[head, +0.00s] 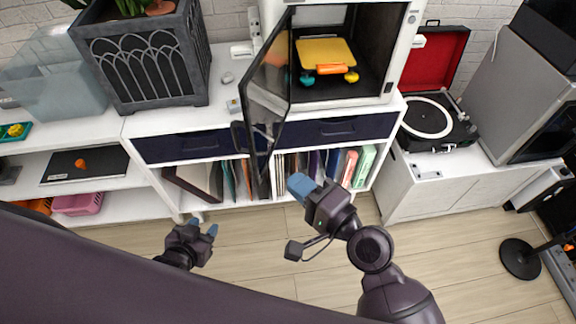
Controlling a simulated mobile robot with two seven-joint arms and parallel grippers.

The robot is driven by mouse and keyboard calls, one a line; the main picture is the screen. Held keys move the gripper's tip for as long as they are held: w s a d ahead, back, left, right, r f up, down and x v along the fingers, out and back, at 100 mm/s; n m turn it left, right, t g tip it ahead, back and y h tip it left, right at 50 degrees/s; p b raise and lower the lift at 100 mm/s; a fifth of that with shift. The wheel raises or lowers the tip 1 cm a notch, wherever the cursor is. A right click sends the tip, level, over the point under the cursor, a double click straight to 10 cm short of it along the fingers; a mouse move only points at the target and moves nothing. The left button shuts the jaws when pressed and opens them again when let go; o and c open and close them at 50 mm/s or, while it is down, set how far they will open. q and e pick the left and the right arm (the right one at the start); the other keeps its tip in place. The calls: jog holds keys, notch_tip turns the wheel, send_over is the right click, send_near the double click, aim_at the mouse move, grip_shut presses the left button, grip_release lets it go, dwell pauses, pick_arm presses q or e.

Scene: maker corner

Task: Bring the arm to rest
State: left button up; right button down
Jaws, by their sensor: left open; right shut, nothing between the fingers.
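My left gripper (202,231) is low at the left, above the wooden floor, with its two blue fingertips apart and nothing between them. My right gripper (300,187) is in front of the shelf of records, with its blue fingertips together and empty. Its arm comes up from the bottom right. Both grippers look clear of the furniture, though the right one's gap to the open door's lower end is hard to judge.
A white cabinet (387,124) holds an open-doored printer-like box (402,50) with a yellow plate (325,51) inside. The dark glass door (266,95) juts forward. A planter (148,62) stands left, a record player (428,118) right.

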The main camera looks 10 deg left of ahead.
jog(key=shift+s+d, duration=0.6)
jog(key=shift+s, duration=0.1)
jog(key=w+d+f+n+t+h, duration=0.2)
jog(key=d+f+n+h, duration=0.25)
jog(key=d, duration=0.45)
jog(key=w+d+f+n+t+h, duration=0.25)
jog(key=d+f+h, duration=0.3)
jog(key=d, duration=0.35)
jog(key=s+d+f+g+h, duration=0.1)
jog(key=s+d+f+h, duration=0.1)
jog(key=s+d+f, duration=0.2)
jog(key=s+d+f+g+h, duration=0.1)
jog(key=s+d+f+h, duration=0.2)
jog(key=d, duration=0.7)
notch_tip(320, 180, down, 2)
jog(key=s, duration=0.2)
jog(key=shift+s+d+f, duration=0.15)
jog(key=shift+s, duration=0.15)
